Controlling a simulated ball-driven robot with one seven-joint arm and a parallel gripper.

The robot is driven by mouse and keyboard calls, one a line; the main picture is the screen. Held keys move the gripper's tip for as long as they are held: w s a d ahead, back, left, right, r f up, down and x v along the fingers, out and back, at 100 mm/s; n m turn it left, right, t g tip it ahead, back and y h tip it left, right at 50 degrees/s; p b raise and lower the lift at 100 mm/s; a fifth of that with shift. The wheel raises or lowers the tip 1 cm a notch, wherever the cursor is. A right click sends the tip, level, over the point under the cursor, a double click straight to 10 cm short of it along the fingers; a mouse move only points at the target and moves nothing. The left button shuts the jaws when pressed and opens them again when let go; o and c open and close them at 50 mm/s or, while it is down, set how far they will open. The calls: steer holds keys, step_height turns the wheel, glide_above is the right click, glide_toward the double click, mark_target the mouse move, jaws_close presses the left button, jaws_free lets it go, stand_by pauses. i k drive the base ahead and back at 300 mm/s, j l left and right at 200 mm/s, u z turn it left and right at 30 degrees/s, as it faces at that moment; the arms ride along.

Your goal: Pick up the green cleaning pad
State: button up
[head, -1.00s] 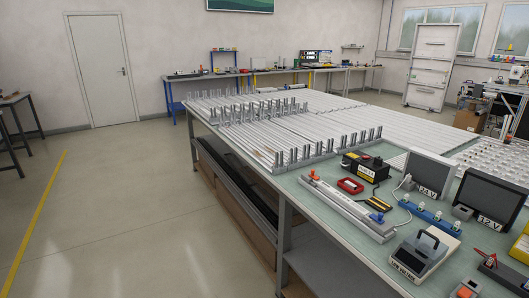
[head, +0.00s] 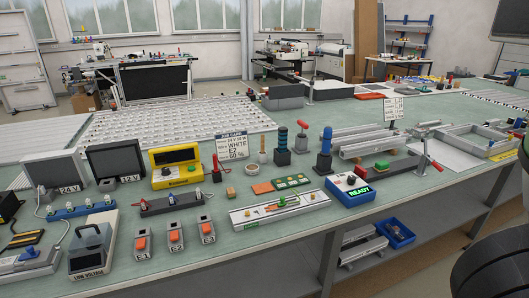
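My gripper is not in view; only dark rounded parts, probably of my arm, show at the right edge.
A red-handled clamp (head: 422,163) stands right of the green block.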

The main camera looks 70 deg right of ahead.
mark_target(381, 166)
steer(key=z, duration=2.35)
